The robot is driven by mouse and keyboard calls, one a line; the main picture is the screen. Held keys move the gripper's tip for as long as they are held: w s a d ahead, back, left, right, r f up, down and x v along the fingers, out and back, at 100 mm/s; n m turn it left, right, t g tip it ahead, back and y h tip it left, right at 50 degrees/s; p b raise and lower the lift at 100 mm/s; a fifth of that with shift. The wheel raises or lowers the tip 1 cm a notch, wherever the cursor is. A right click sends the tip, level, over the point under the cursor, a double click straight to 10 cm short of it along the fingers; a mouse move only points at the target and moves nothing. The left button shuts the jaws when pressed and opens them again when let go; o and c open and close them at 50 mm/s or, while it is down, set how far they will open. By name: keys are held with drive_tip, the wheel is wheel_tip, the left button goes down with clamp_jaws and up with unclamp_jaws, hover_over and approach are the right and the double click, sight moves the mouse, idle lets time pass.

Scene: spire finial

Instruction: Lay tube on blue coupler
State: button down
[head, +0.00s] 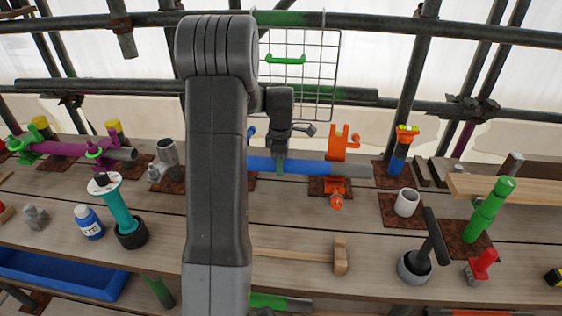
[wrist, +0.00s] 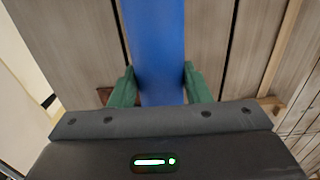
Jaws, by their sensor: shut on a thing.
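My gripper (head: 280,168) is shut on the blue tube (head: 310,167), which has a grey right end. In the wrist view the blue tube (wrist: 157,45) runs between the two green fingertips (wrist: 157,86). The tube lies level across the picture, and its left part is hidden behind my arm. Its grey end passes across the orange coupler (head: 337,185); I cannot tell whether they touch. A small blue piece (head: 251,133) shows beside my arm, perhaps the blue coupler, mostly hidden. I cannot tell whether the tube rests on it.
A purple tube (head: 70,149) sits in green and magenta couplers at left. A mallet (head: 340,256) lies in front. A wire grid (head: 300,75) hangs behind.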

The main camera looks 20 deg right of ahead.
drive_tip(key=shift+c, duration=0.4)
unclamp_jaws()
drive_tip(key=shift+r, duration=0.1)
drive_tip(key=shift+r+p, duration=3.15)
drive_tip(key=shift+r, duration=1.25)
